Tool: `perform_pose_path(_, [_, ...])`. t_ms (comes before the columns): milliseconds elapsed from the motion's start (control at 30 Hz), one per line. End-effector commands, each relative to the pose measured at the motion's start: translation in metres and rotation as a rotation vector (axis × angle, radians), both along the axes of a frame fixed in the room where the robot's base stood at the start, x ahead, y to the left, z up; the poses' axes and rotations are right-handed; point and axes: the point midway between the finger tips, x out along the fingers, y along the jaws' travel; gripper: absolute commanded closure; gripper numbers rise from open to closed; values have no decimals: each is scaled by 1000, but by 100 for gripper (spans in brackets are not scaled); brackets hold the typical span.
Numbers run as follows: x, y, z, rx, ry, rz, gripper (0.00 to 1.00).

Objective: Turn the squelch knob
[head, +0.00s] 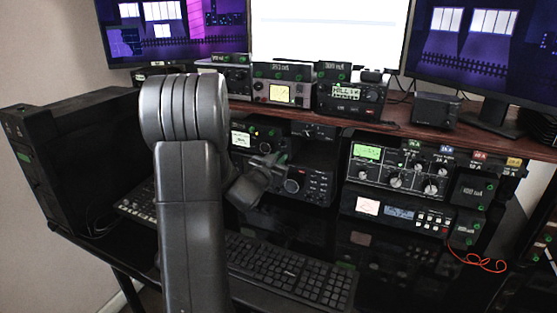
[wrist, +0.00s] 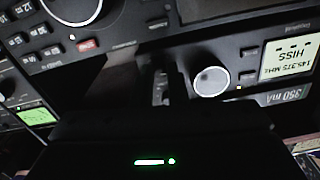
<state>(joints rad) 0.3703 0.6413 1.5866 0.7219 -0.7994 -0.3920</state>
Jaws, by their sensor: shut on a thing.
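My gripper (wrist: 166,86) is shut at the front panel of a black radio, on what looks like a small knob mostly hidden between the fingers. No label on it is readable, so I cannot confirm it is the squelch knob. A round silver knob (wrist: 211,82) sits just right of the fingers, apart from them. The radio's lit screen (wrist: 289,57) appears upside down in the wrist view and reads 145.375 MHz and HISS. In the head view my gripper (head: 277,161) reaches the radio stack under the shelf, its tips partly hidden by my arm.
A larger dial (wrist: 72,8) and a keypad show at the wrist view's upper left. In the head view, more radios (head: 395,175) stand at the right, a wooden shelf (head: 430,135) runs above, and a keyboard (head: 290,270) lies below on the dark desk.

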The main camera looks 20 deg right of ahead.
Motion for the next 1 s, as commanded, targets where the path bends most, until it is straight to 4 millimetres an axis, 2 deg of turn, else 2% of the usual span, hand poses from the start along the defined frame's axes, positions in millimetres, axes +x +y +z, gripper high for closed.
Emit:
perform_pose_path(167, [0,0,-4,49,-60,-1,100])
perform_pose_path(533, [0,0,-3,269,-320,-1,100])
perform_pose_path(967, [0,0,-1,308,-357,-1,100])
perform_pose_path(1000, [0,0,-1,308,-357,-1,81])
